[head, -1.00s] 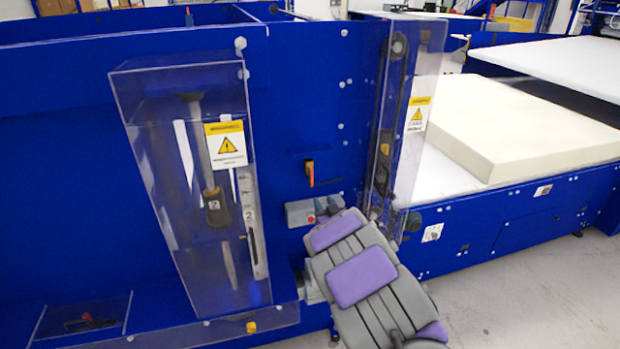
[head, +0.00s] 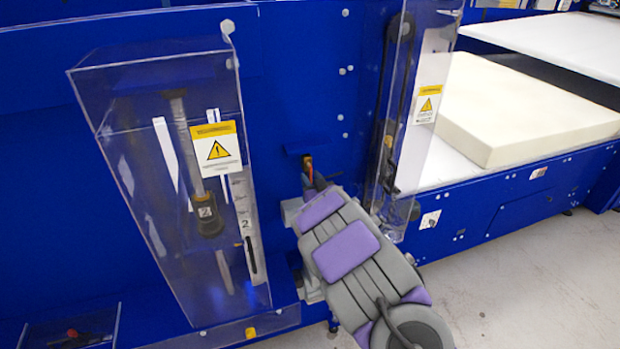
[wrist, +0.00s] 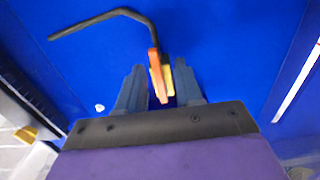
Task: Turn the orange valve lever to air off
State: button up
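The orange valve lever (head: 308,168) is on the blue machine panel, just under a small blue ledge. In the wrist view the orange lever (wrist: 154,72) and a yellow part beside it sit between the tips of my gripper (wrist: 158,84). The two grey fingers are apart, one on each side of the lever, with gaps showing. In the head view my gripper (head: 315,183) reaches up to the lever from below and partly hides it.
A clear guard box (head: 170,180) with a warning label stands left of the lever. Another clear guard (head: 405,120) stands close on the right. A dark bent pipe (wrist: 100,22) runs near the lever. A cream foam block (head: 530,110) lies on the white bed at right.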

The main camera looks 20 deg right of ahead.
jog(key=shift+d, duration=0.1)
grip_shut()
jog(key=shift+m+p, duration=0.3)
jog(key=shift+p, duration=0.05)
jog(key=a+r+m, duration=0.1)
jog(key=m, duration=0.4)
jog(key=a+m, duration=0.1)
jog(key=m, duration=0.5)
jog(key=a+r+m, duration=0.1)
jog(key=m, duration=0.5)
jog(key=shift+s+a+r, duration=0.1)
jog(key=shift+r, duration=0.2)
jog(key=shift+m, duration=0.3)
dwell(0.3)
